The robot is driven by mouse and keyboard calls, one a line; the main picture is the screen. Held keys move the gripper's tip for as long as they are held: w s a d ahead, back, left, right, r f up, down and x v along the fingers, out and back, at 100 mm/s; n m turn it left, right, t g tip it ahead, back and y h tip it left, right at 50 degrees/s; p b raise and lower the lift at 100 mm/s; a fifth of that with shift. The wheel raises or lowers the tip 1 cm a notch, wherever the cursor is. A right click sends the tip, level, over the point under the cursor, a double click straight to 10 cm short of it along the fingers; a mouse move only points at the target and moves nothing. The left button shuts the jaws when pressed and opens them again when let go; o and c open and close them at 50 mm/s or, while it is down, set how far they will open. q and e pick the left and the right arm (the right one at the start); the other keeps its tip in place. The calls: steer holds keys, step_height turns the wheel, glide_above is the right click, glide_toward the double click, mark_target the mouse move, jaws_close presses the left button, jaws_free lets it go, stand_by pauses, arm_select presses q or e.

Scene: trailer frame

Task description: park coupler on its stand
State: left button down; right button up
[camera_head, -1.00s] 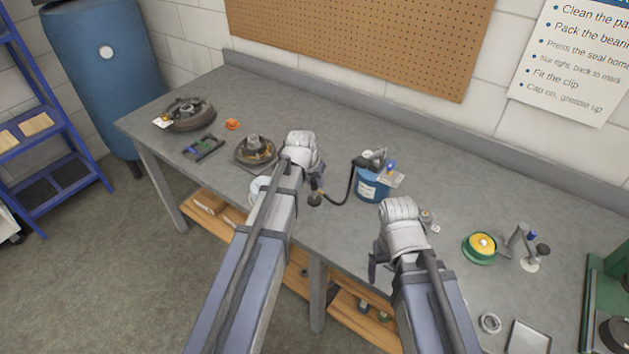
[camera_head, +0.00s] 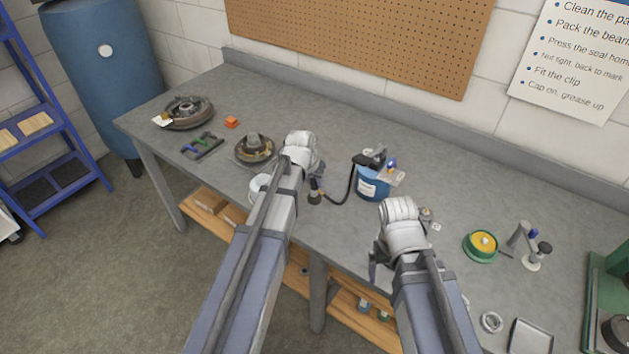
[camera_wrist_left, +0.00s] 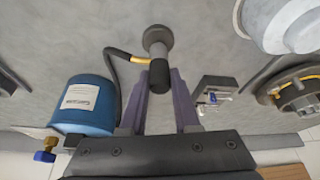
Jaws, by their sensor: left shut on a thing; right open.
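The coupler is a black-sleeved cylinder (camera_wrist_left: 160,78) with a black hose joined at its side by a brass-coloured fitting. In the head view the coupler (camera_head: 314,190) stands near upright just above the bench. My left gripper (camera_wrist_left: 158,108) is shut on it, with one purple finger on each side. A round grey disc (camera_wrist_left: 156,36) shows at its lower end; I cannot tell whether this is the coupler's foot or the stand, or whether they touch. My right gripper (camera_head: 376,266) is open and empty, over the bench's front edge.
The hose (camera_head: 345,196) runs to a blue bucket (camera_head: 372,186) right of the coupler. A wheel hub (camera_head: 254,149) and a white container (camera_head: 259,184) lie left of my left gripper. A green-rimmed yellow part (camera_head: 482,245) and a grey post (camera_head: 523,236) stand to the right.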

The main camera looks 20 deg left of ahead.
arm_select(q)
steer(key=shift+f+b, duration=0.5)
steer(key=shift+b, duration=0.05)
arm_select(e)
steer(key=shift+f, duration=0.55)
stand_by(0.7)
arm_select(q)
steer(key=shift+c, duration=0.8)
jaws_free()
arm_select(e)
steer(key=shift+r, duration=0.1)
arm_select(q)
step_height(320, 180, up, 7)
steer(key=p, duration=0.7)
arm_select(e)
step_height(320, 180, up, 7)
arm_select(q)
steer(key=shift+f, duration=0.1)
